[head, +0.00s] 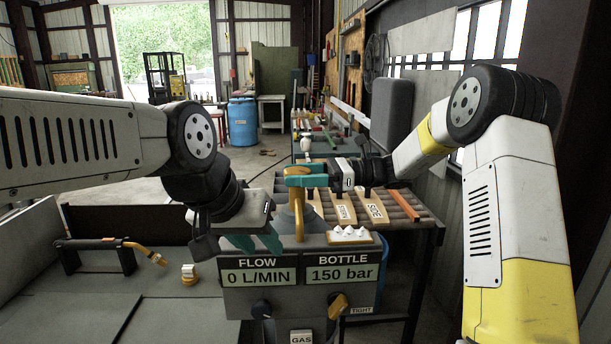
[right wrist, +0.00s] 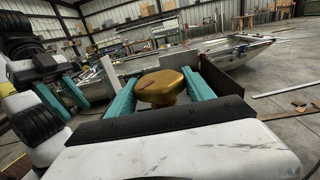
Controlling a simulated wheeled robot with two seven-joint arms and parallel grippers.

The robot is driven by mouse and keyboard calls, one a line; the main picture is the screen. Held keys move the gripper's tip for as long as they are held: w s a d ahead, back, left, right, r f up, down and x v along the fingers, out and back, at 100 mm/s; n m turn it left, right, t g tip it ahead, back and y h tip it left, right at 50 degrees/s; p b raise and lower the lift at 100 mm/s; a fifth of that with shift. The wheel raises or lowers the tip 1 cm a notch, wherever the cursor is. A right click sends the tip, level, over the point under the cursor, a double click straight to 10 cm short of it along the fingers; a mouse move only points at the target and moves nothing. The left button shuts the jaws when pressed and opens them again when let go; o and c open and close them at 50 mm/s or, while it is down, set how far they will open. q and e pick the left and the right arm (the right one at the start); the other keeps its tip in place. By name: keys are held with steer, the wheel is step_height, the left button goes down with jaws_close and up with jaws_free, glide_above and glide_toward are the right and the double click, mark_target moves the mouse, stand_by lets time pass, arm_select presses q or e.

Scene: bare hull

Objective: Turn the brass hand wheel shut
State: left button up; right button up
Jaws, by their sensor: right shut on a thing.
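The brass hand wheel (head: 297,171) sits on top of a brass stem (head: 298,215) behind the gauge panel. My right gripper (head: 305,176) is shut on the wheel, with a teal finger on either side of its rim. In the right wrist view the rounded brass wheel (right wrist: 165,86) lies between the two fingers. My left gripper (head: 256,241) points down just left of the stem, its teal fingers apart with nothing seen between them. It also shows at the left of the right wrist view (right wrist: 64,96). The panel (head: 298,275) reads FLOW 0 L/MIN and BOTTLE 150 bar.
A brass lever (head: 338,304) marked TIGHT and a dark knob (head: 261,309) are on the panel front. A torch (head: 100,243) rests on a dark stand at left, near a small brass-and-white piece (head: 189,274). A workbench with labelled boards (head: 376,207) stands behind at right.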

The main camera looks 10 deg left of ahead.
steer(key=shift+m+t, duration=0.4)
steer(key=shift+t, duration=0.2)
steer(key=m+t, duration=0.2)
steer(key=t, duration=0.1)
steer(key=m+t, duration=0.2)
steer(key=t, duration=0.2)
steer(key=shift+m, duration=0.3)
steer(key=shift+m+t+h, duration=0.65)
steer(key=shift+m+t, duration=0.3)
steer(key=shift+t, duration=0.45)
steer(key=shift+m+t+h, duration=0.65)
steer(key=shift+m+t, duration=0.3)
steer(key=shift+t, duration=0.45)
steer(key=o, duration=1.4)
steer(key=shift+c, duration=0.2)
steer(key=v, duration=0.7)
steer(key=shift+s+d, duration=0.3)
